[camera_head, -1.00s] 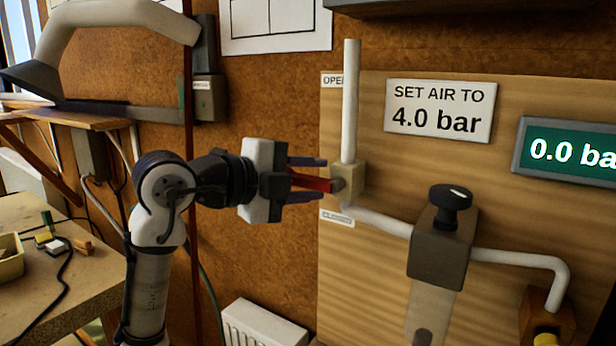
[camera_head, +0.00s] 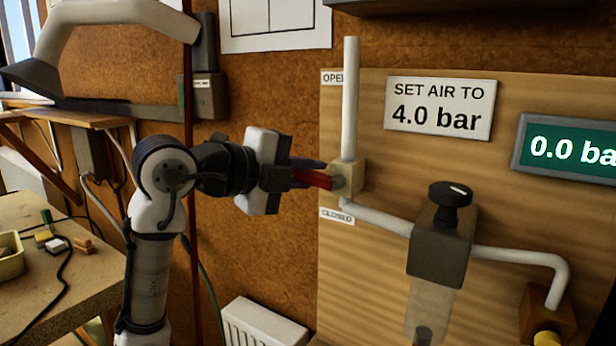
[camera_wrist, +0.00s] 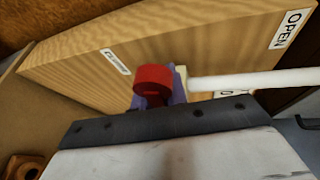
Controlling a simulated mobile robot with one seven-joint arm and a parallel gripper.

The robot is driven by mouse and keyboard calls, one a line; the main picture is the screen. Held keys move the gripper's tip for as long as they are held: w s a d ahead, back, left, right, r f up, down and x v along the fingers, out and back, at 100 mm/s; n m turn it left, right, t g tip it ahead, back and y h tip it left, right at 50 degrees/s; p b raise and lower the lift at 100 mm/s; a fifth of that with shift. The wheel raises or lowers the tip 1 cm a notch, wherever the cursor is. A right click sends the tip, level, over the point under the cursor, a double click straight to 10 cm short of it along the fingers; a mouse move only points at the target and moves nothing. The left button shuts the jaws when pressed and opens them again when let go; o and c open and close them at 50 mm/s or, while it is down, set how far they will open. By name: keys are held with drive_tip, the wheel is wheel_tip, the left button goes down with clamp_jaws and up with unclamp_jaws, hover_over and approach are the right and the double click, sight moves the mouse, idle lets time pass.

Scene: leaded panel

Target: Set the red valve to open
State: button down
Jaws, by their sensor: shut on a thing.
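The red valve lever (camera_head: 318,180) sticks out to the left from a cream valve body (camera_head: 348,178) on the wooden panel. It lies roughly level, its outer end slightly raised. My gripper (camera_head: 308,174) is shut on the lever, coming from the left with its body tilted. In the wrist view the lever's round red end (camera_wrist: 153,78) sits between the purple fingers of my gripper (camera_wrist: 156,92). An OPEN label (camera_head: 332,78) is above the valve, partly hidden by the white pipe. A CLOSED label (camera_head: 337,216) is below it.
A vertical white pipe (camera_head: 351,95) rises from the valve body. A black knob (camera_head: 450,194) tops a grey block to the right. A sign (camera_head: 439,105) reads "SET AIR TO 4.0 bar", and a green display (camera_head: 570,150) shows 0.0. A radiator (camera_head: 262,325) stands below.

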drive_tip(key=shift+s+d+r+m+y, duration=0.15)
drive_tip(key=shift+r+m+y, duration=0.4)
drive_tip(key=shift+m, duration=0.3)
drive_tip(key=shift+d+r+m+y, duration=0.1)
drive_tip(key=shift+r+m+y, duration=0.4)
drive_tip(key=shift+m, duration=0.35)
drive_tip(key=shift+t, duration=0.3)
drive_tip(key=c, duration=1.4)
unclamp_jaws()
drive_tip(key=b+v, duration=0.3)
drive_tip(key=v, duration=1.1)
drive_tip(key=shift+r, duration=0.1)
drive_tip(key=shift+c, duration=0.4)
